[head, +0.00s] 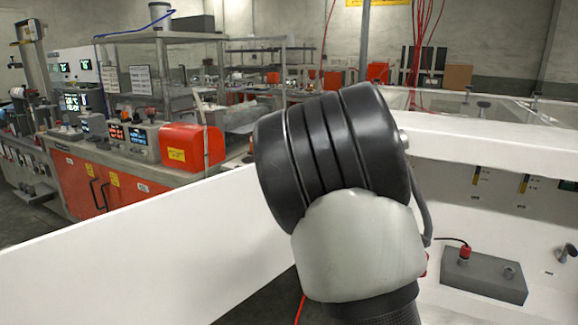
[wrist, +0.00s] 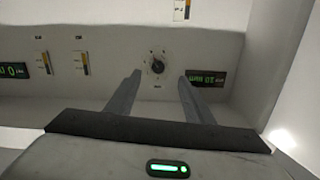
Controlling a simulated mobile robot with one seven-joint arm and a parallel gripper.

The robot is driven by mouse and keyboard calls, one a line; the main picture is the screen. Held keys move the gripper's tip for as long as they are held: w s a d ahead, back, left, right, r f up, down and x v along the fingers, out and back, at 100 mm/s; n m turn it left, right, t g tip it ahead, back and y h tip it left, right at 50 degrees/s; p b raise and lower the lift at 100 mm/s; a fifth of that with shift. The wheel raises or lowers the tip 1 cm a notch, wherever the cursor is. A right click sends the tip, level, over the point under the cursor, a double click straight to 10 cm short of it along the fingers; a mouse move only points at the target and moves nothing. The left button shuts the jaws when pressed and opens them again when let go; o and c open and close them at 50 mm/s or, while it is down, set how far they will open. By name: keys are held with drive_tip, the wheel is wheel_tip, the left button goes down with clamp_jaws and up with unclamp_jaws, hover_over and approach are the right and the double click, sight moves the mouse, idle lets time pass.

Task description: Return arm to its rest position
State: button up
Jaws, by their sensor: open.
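My gripper (wrist: 158,95) shows in the wrist view with its two grey fingers spread apart. Nothing is between the fingertips. Past them is a white panel with a dark round knob (wrist: 157,66), set apart from the fingers. In the head view my arm fills the middle, a black ribbed joint above a pale grey link. The gripper itself does not show in the head view.
The white panel carries a green display (wrist: 206,78) and small gauges (wrist: 83,63). In the head view, a grey box with a red connector (head: 484,275) sits at lower right. A white wall (head: 140,255) runs along the left. An orange bench (head: 100,180) with instruments stands beyond.

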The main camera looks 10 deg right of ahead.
drive_tip(key=s+a+n+g+y, duration=0.35)
drive_tip(key=s+a+y, duration=0.55)
drive_tip(key=s+a, duration=0.45)
drive_tip(key=s+a+n+g, duration=0.2)
drive_tip(key=s+a+g, duration=0.1)
drive_tip(key=s, duration=0.8)
drive_tip(key=s+a+n+g, duration=0.2)
drive_tip(key=s+a, duration=0.1)
drive_tip(key=s, duration=0.9)
wheel_tip(320, 180, up, 27)
drive_tip(key=w+p, duration=0.1)
drive_tip(key=p, duration=2.6)
drive_tip(key=shift+d, duration=0.2)
drive_tip(key=shift+f, duration=0.1)
